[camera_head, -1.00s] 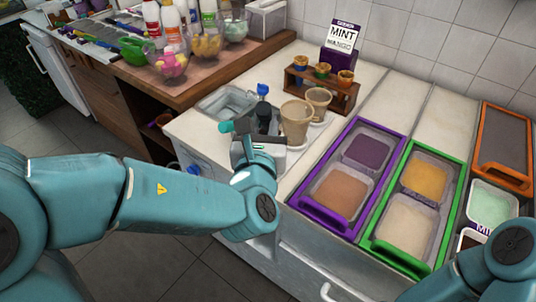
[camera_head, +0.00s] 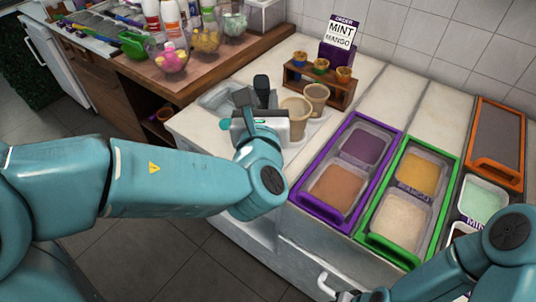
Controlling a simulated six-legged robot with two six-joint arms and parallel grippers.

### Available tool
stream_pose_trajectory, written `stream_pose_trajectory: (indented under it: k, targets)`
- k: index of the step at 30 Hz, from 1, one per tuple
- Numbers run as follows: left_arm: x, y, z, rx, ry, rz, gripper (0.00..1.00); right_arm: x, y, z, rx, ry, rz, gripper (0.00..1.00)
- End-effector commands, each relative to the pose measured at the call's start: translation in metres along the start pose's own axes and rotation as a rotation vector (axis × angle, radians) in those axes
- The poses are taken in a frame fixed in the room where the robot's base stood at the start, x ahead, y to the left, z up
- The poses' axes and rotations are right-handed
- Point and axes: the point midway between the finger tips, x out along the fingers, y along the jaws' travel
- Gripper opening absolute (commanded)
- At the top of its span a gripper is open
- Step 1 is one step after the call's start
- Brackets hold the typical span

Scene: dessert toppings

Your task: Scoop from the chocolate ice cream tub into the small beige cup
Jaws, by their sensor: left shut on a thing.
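The chocolate ice cream tub (camera_head: 338,188) is the brown one at the front of the purple frame. Two beige cups stand on the counter left of the tubs: a larger one (camera_head: 294,118) and a smaller one (camera_head: 317,97) behind it. My left gripper (camera_head: 243,101) is just left of the cups, over the counter by the metal basin. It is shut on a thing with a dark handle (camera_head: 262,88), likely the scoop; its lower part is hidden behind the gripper. My right arm is at the lower right, its gripper (camera_head: 352,296) cut by the bottom edge.
A purple tub (camera_head: 367,145) shares the purple frame (camera_head: 312,208). The green frame (camera_head: 380,247) holds orange and cream tubs. A mint tub (camera_head: 483,200) is at right. A wooden cone rack (camera_head: 330,92) and a mint-mango order sign (camera_head: 340,38) stand behind the cups.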

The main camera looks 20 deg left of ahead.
Motion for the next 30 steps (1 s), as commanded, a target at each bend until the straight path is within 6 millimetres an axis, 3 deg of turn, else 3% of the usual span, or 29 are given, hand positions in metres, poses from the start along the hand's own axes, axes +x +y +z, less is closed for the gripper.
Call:
stream_pose_trajectory:
  k: [8, 13, 21, 25, 30]
  targets:
    - [-0.001, -0.005, 0.011, -0.330, -0.002, 0.405, 0.00, -0.001, 0.000, 0.000, 0.000, 0.000, 0.000, 0.28]
    - [-0.001, -0.004, 0.023, -0.555, -0.003, 0.686, 0.00, -0.025, -0.009, 0.001, 0.000, 0.000, 0.000, 0.28]
    - [-0.002, -0.003, 0.037, -0.903, -0.005, 1.118, 0.00, -0.082, -0.030, 0.002, 0.000, 0.000, 0.000, 0.28]
    - [-0.002, -0.002, 0.034, -1.010, -0.004, 1.249, 0.00, -0.096, -0.035, 0.002, 0.000, 0.000, 0.000, 0.28]
    - [-0.002, -0.002, 0.028, -1.044, -0.004, 1.288, 0.00, -0.094, -0.034, 0.002, 0.000, 0.000, 0.000, 0.28]
